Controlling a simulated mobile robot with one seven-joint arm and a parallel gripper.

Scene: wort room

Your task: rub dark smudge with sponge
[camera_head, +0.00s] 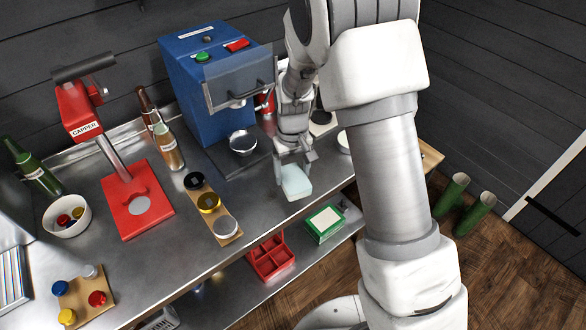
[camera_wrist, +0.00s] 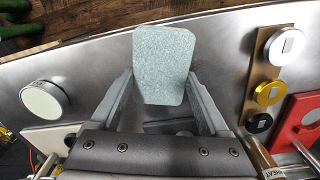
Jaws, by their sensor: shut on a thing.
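The sponge (camera_head: 296,182) is a pale blue-green block. My gripper (camera_head: 295,160) is shut on it, above or on the front part of the steel bench (camera_head: 262,208); I cannot tell whether it touches the steel. In the wrist view the sponge (camera_wrist: 164,62) sits between the two grey fingers of my gripper (camera_wrist: 160,82) and sticks out past their tips.
A blue machine (camera_head: 205,85) stands behind, left of my arm. A board with black, gold and silver caps (camera_head: 209,203) lies left of the sponge. The red capper (camera_head: 137,200) and bottles (camera_head: 168,148) are farther left. A green-white box (camera_head: 324,222) sits on the lower shelf.

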